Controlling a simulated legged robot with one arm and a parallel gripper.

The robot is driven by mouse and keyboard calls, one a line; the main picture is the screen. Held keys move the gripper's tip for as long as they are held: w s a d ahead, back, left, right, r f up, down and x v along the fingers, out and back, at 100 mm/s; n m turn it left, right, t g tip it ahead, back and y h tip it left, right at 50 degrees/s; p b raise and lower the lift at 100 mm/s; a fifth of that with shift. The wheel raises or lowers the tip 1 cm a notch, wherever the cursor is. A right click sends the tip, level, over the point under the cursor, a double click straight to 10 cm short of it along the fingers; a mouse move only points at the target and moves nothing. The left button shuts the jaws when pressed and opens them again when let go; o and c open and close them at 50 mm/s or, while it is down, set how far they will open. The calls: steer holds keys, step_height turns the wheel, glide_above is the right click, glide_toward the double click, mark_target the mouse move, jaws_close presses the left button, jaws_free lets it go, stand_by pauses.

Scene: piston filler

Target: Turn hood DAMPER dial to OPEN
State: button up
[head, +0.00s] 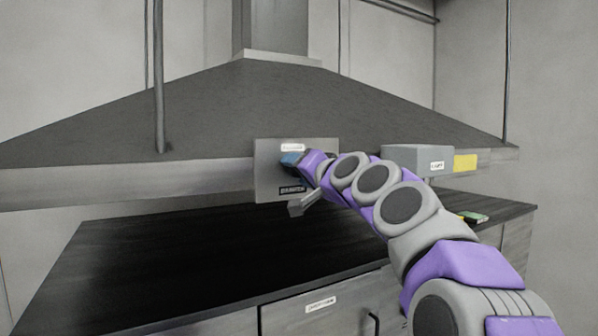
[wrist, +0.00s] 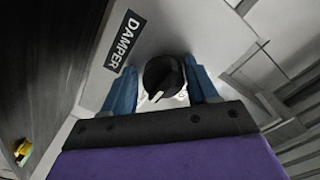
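The black round damper dial (wrist: 162,72) has a white pointer mark and sits on a grey panel (wrist: 185,28) beside a black DAMPER label (wrist: 124,41). My gripper (wrist: 160,64) is in front of the dial, with one blue finger on each side of it. The fingers are apart. A narrow gap shows on the left side of the dial; on the right I cannot tell whether the finger touches. In the head view, my gripper (head: 291,160) is at the panel (head: 267,182) on the hood front and hides the dial.
The dark hood (head: 220,105) spans above a black worktop (head: 150,265). A grey labelled box (head: 405,156) and a yellow sticker (head: 465,163) are on the hood front to the right. A small green item (head: 474,216) lies at the worktop's right end.

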steer(key=shift+o, duration=1.1)
steer(key=shift+s+r, duration=0.1)
steer(key=b+v, duration=0.3)
steer(key=v, duration=1.4)
steer(key=shift+s+d, duration=0.1)
